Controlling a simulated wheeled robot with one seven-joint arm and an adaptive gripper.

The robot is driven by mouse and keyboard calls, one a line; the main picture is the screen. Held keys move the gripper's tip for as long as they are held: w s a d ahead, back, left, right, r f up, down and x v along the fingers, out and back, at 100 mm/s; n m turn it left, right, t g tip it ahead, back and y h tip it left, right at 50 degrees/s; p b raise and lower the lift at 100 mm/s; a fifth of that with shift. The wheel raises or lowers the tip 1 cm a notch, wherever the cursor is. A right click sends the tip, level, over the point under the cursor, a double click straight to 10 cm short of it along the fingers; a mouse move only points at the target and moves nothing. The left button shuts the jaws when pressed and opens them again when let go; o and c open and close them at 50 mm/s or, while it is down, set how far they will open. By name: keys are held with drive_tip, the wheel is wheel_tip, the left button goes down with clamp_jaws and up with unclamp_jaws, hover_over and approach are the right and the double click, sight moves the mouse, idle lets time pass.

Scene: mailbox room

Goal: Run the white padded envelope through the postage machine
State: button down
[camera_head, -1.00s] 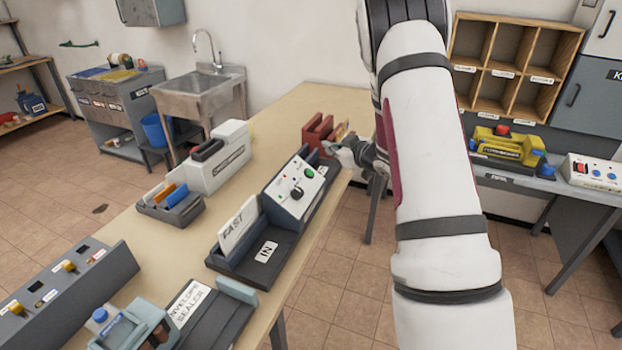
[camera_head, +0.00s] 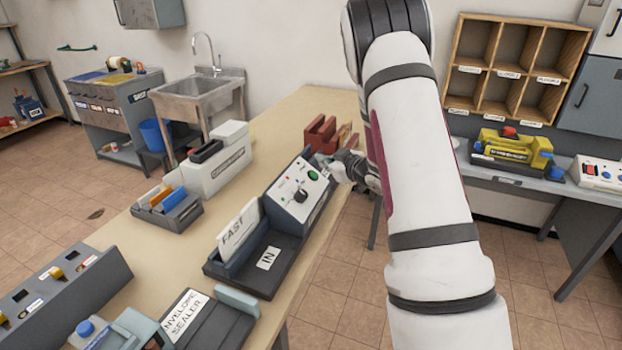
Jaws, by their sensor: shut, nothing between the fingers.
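The postage machine is most likely the dark grey unit (camera_head: 250,262) with a tray marked IN and a sloped control panel (camera_head: 292,196). The panel has a black knob, a green button (camera_head: 313,175) and small lights. A white upright panel lettered FAST (camera_head: 238,228) stands along the tray's left side. I cannot make out a white padded envelope with certainty. My gripper (camera_head: 327,162) is shut and empty beside the panel's upper right end, close to the green button. Contact cannot be told. My forearm hides part of the table's right side.
A red holder (camera_head: 322,134) stands just behind my gripper. A white machine (camera_head: 217,165) and a tray of coloured items (camera_head: 167,208) are to the left. The envelope sealer (camera_head: 195,325) is in front. The table (camera_head: 160,250) has bare strips between them.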

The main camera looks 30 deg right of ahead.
sight(313, 175)
drive_tip(key=shift+w+a+f+b, duration=0.25)
drive_tip(key=shift+w+f, duration=0.05)
drive_tip(key=shift+f, duration=0.3)
drive_tip(key=shift+w+a+f+b, duration=0.2)
drive_tip(key=shift+w+f, duration=0.1)
drive_tip(key=shift+f, duration=0.25)
drive_tip(key=shift+f, duration=0.1)
idle(0.5)
drive_tip(key=shift+w+a+f, duration=0.15)
drive_tip(key=shift+w+f, duration=0.05)
drive_tip(key=shift+f, duration=0.05)
